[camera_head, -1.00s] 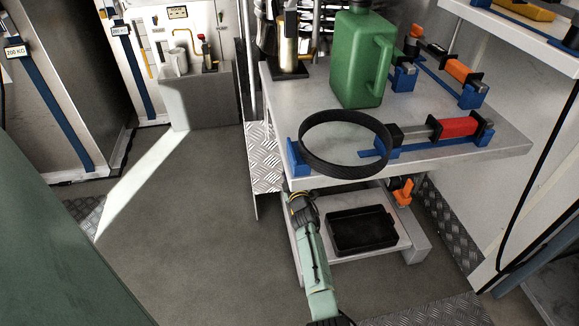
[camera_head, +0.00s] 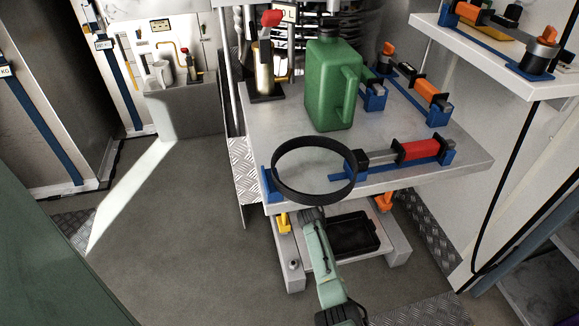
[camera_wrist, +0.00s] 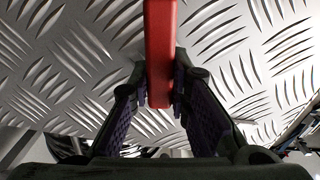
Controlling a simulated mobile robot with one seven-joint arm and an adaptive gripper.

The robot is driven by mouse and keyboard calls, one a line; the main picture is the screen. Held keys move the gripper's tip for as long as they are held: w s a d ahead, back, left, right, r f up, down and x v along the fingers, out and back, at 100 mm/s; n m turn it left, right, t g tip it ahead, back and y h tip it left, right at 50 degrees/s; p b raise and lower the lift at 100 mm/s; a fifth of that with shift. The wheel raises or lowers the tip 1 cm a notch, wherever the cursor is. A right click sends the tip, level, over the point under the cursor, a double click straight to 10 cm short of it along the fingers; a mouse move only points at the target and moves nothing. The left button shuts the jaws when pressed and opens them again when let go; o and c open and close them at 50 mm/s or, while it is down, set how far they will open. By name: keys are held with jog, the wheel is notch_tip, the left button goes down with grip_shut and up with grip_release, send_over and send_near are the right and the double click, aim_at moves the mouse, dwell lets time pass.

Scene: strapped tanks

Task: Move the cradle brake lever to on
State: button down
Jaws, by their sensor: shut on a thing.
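A red bar, which I take for the cradle brake lever (camera_wrist: 160,40), stands upright in the middle of the wrist view, against silver tread plate. My gripper (camera_wrist: 160,92) is shut on it, with one dark finger on each side of its lower end. The bar's other end runs out of the top of the picture, so its pivot and any on mark are hidden. In the head view my arm reaches to the front edge of the bench (camera_head: 390,185). There the gripper and the red bar are hidden below the bench and the black ring.
A black ring (camera_head: 314,196) overhangs the bench's front left corner. A green jerrycan (camera_head: 328,95) and a red-bodied ratchet clamp (camera_head: 418,151) stand on top. Below are a black tray (camera_head: 372,248), a yellow fitting (camera_head: 285,222) and an orange one (camera_head: 384,202). The floor to the left is clear.

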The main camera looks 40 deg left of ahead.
jog(key=shift+w+d+r+m, duration=0.15)
jog(key=shift+w+d+m, duration=0.55)
jog(key=shift+m, duration=0.3)
jog(key=shift+w, duration=0.1)
jog(key=c, duration=1.5)
grip_release()
jog(key=shift+a, duration=0.1)
jog(key=shift+v, duration=3.8)
